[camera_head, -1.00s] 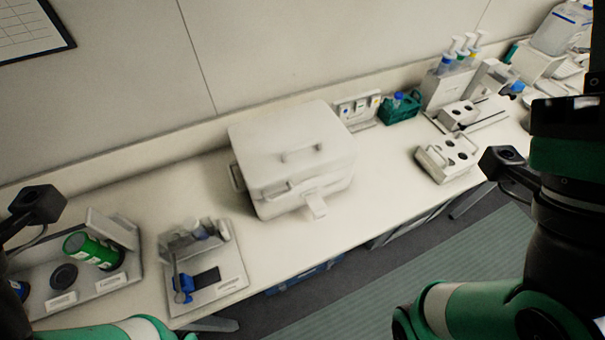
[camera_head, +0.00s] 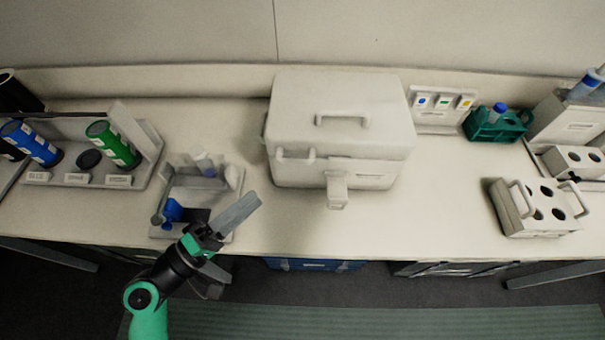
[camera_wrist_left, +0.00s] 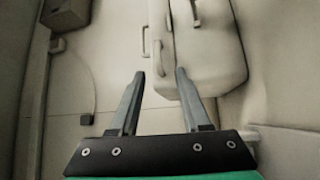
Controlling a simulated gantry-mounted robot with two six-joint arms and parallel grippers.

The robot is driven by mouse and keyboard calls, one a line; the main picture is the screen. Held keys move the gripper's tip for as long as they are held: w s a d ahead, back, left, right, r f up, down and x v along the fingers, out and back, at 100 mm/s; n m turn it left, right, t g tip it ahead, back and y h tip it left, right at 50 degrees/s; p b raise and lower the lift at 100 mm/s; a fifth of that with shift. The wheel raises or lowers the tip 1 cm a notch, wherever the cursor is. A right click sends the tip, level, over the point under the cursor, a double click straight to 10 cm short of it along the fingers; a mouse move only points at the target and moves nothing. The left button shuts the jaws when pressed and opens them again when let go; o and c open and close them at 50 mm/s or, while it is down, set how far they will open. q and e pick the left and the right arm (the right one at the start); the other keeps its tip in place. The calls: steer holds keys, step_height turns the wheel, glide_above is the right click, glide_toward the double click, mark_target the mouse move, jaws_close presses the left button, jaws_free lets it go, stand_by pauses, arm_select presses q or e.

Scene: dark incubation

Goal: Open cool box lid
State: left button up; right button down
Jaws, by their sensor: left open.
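The cool box (camera_head: 338,132) is a white box on the bench at the middle of the head view. Its lid (camera_head: 345,95) is shut, with a bar handle (camera_head: 342,118) on top. A latch (camera_head: 337,188) hangs at its front and a side handle (camera_head: 295,155) shows at the front left. My left gripper (camera_head: 248,208) is in front and to the left of the box, over the bench's front edge, apart from it. In the left wrist view its two fingers (camera_wrist_left: 160,75) are spread and empty, with the box (camera_wrist_left: 205,45) beyond them. My right gripper is not in view.
Left of the box are a small tray (camera_head: 195,185) with blue items and a holder with a green bottle (camera_head: 112,143).

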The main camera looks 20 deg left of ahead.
arm_select(q)
steer(key=p+x, duration=0.2)
steer(key=x, duration=1)
steer(key=shift+r, duration=0.15)
steer(key=shift+s, duration=0.1)
steer(key=shift+c, duration=0.2)
jaws_close()
stand_by(0.7)
